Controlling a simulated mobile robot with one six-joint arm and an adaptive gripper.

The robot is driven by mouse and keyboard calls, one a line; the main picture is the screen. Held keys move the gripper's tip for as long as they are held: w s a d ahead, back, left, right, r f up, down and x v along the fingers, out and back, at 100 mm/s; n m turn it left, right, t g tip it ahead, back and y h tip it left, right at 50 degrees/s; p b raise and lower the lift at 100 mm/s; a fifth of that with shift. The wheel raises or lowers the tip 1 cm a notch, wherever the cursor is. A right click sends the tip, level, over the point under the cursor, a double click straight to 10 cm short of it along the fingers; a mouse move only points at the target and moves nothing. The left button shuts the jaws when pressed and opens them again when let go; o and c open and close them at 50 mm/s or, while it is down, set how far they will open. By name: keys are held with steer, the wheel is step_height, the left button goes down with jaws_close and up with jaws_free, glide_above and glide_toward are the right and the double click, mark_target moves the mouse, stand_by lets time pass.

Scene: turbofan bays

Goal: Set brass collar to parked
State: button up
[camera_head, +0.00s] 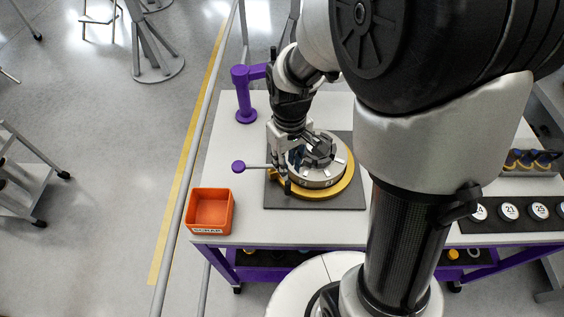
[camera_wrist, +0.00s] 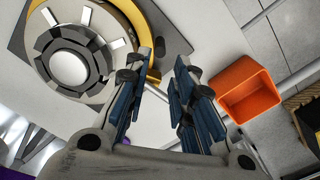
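The brass collar (camera_head: 333,190) is a yellow ring around the base of a round silver fan unit (camera_head: 318,176) on a dark grey mat. Part of the collar (camera_wrist: 151,75) also shows in the wrist view, behind the left finger. A thin rod with a purple knob (camera_head: 238,167) points left from the collar's side; its inner end is hidden by my gripper. My gripper (camera_head: 284,184) is over the collar's left edge, beside the rod.
An orange scrap bin (camera_head: 211,212) stands at the table's front left corner. A purple post (camera_head: 243,95) with an arm stands behind the knob. Numbered round pieces (camera_head: 509,211) lie on a dark strip at the right. The white tabletop between bin and mat is clear.

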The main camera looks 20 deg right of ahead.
mark_target(288, 185)
step_height(288, 185, down, 11)
steer(key=b, duration=0.3)
steer(key=shift+r, duration=0.1)
steer(key=shift+c, duration=0.5)
jaws_close()
